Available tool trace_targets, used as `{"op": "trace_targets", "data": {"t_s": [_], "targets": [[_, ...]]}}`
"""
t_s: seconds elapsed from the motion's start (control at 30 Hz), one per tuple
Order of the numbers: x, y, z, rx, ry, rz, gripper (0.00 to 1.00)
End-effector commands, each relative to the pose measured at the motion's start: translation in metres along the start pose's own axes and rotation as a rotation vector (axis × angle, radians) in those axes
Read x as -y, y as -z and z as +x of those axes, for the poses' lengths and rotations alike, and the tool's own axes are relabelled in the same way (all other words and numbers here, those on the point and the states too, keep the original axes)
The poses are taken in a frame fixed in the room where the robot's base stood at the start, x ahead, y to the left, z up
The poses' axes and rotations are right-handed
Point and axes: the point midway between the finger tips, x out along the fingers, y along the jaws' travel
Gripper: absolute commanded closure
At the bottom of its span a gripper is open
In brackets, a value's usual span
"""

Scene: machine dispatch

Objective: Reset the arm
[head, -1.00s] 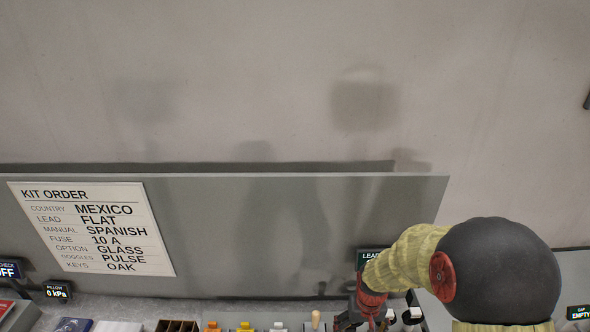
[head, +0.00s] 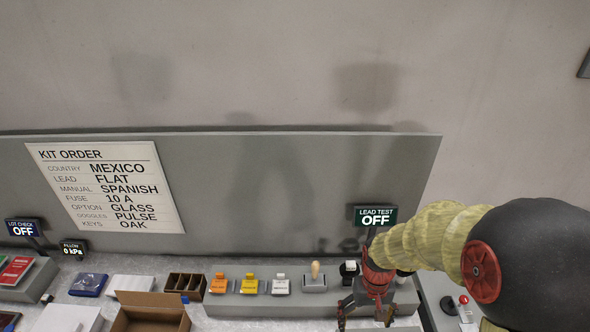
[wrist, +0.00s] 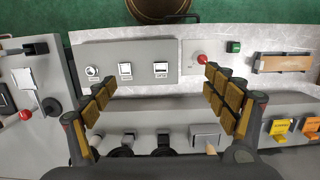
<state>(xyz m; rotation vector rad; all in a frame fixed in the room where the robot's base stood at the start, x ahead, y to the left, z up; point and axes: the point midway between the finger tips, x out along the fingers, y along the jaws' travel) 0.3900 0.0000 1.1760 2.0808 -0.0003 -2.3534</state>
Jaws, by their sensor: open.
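My arm (head: 430,240) reaches in from the right in the head view, with a black rounded link, a red joint and a ribbed yellow sleeve. My gripper (head: 366,318) hangs near the right end of the grey bench ledge. In the wrist view my gripper (wrist: 165,95) is open, its yellow-padded fingers wide apart with nothing between them. Below the fingers in that view lies a grey panel with several small white-framed fittings (wrist: 125,70).
A kit order board (head: 105,185) hangs on the grey back panel. A "LEAD TEST OFF" display (head: 375,216) stands behind the gripper. Orange, yellow and white blocks (head: 249,284), a brown divided box (head: 186,286) and an open carton (head: 150,312) occupy the bench to the left.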

Motion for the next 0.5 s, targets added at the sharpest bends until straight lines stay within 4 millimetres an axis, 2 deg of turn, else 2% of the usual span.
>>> {"op": "trace_targets", "data": {"t_s": [0.27, 0.5], "targets": [[0.000, -0.025, -0.023, -0.068, 0.000, 0.000, 0.15], [0.000, -0.057, -0.035, -0.201, 0.000, 0.000, 0.15]]}}
